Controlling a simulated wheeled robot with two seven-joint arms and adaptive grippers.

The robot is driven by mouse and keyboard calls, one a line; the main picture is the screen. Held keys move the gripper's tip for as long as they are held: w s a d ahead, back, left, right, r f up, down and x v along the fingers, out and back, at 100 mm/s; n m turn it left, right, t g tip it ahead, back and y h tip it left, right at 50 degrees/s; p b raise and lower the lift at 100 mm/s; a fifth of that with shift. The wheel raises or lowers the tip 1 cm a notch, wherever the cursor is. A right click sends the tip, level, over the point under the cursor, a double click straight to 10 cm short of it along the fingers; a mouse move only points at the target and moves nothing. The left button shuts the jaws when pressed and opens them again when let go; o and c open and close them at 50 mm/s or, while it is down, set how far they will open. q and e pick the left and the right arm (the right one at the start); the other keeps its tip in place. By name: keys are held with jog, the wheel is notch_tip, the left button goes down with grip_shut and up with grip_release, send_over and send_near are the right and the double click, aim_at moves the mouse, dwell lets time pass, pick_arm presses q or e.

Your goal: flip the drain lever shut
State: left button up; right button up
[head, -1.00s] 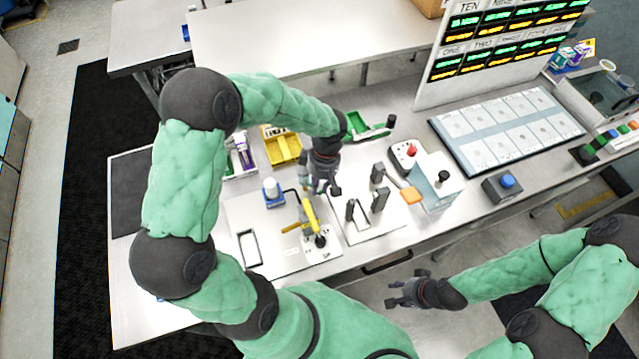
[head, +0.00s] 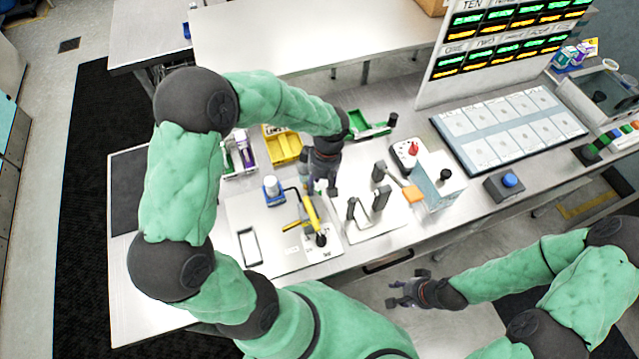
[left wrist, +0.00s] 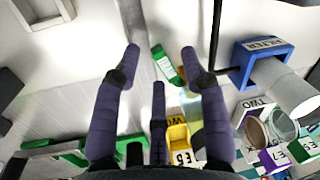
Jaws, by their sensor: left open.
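A yellow lever-like piece (head: 311,210) with a black end stands on a pale plate (head: 262,255) at the table's front left. I cannot tell for sure which of these is the drain lever. My left gripper (head: 325,190) is open and empty, just behind and right of the yellow piece and apart from the orange handle. In the left wrist view its spread fingers (left wrist: 160,60) hold nothing. My right gripper (head: 405,290) is open and empty, in front of the table edge.
A blue filter holder (head: 272,190) with a white cylinder stands left of the yellow piece. Dark upright brackets (head: 379,199) stand to its right. A yellow bin (head: 283,147) and green tray (head: 372,125) lie behind. A blue button box (head: 506,186) is further right.

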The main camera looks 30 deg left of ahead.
pick_arm(q)
notch_tip(320, 180, up, 11)
jog(key=w, duration=0.1)
jog(key=shift+w+d+r, duration=0.2)
jog(key=shift+w+d, duration=0.15)
dwell(0.4)
